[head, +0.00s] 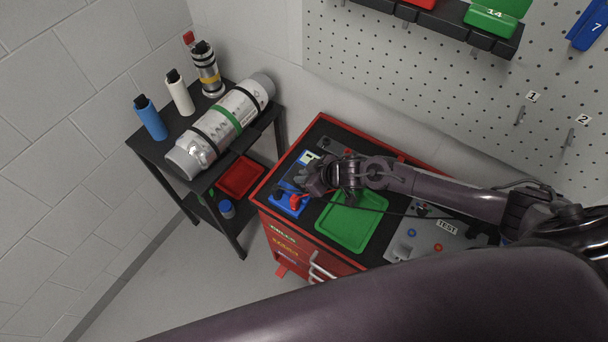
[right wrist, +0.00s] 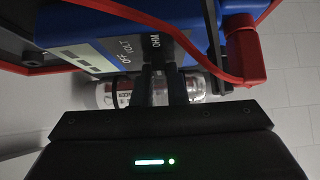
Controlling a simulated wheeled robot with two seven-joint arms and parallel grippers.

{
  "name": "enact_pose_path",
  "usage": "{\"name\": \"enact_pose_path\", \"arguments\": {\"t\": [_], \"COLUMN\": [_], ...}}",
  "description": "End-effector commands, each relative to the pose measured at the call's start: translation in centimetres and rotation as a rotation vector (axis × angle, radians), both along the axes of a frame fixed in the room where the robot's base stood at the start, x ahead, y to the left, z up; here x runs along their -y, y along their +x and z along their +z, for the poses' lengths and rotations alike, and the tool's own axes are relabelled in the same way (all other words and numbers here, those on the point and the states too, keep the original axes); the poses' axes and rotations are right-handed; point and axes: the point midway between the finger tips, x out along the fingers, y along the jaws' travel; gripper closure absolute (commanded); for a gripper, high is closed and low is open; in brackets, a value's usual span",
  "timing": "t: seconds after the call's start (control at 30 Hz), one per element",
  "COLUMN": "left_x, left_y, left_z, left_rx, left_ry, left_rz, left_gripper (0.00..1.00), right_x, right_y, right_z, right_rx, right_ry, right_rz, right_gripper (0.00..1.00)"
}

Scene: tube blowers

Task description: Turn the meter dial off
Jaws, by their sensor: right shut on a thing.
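The blue meter (head: 284,206) lies on the red tool cabinet's black top, left of the green tray, partly hidden under my right gripper (head: 310,182). In the right wrist view the meter (right wrist: 112,52) shows a pale display and the labels OFF, VOLT and OHM. My right gripper (right wrist: 162,82) is at the meter's face by these labels. Its fingers are shut on the dial, which is mostly hidden between them, so its exact pointing cannot be told. A red plug with a red lead (right wrist: 243,55) sits beside the fingers. My left gripper is not in view.
The green tray (head: 350,222) and a grey TEST panel (head: 425,242) lie right of the meter on the cabinet (head: 300,245). A black cart (head: 160,155) at left holds a large cylinder (head: 222,125) and several bottles. A pegboard wall (head: 430,90) stands behind.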

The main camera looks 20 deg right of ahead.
Motion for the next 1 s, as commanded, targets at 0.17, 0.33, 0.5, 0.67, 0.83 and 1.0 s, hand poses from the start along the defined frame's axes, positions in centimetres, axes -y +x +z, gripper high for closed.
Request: {"name": "enact_pose_path", "arguments": {"t": [0.17, 0.33, 0.5, 0.67, 0.83, 1.0], "left_x": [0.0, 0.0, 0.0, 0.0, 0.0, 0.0], "left_y": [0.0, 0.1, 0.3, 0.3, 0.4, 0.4], "left_z": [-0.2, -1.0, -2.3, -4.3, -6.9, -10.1], "left_rx": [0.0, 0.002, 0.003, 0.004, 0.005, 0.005], "left_ry": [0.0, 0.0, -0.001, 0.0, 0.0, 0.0], "left_rz": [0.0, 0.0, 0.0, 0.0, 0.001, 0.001], "left_gripper": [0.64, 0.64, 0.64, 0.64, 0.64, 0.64], "right_x": [0.0, 0.1, 0.3, 0.4, 0.5, 0.5], "right_y": [0.0, 0.1, 0.3, 0.5, 0.8, 1.0], "right_z": [-0.1, -0.2, -0.4, -0.6, -0.6, -0.8], "right_rx": [0.0, 0.001, 0.002, 0.003, 0.006, 0.007], "right_ry": [0.0, 0.0, 0.0, -0.002, -0.001, -0.002], "right_rz": [0.017, 0.077, 0.192, 0.334, 0.497, 0.66], "right_gripper": [1.0, 1.0, 1.0, 1.0, 1.0, 1.0]}}
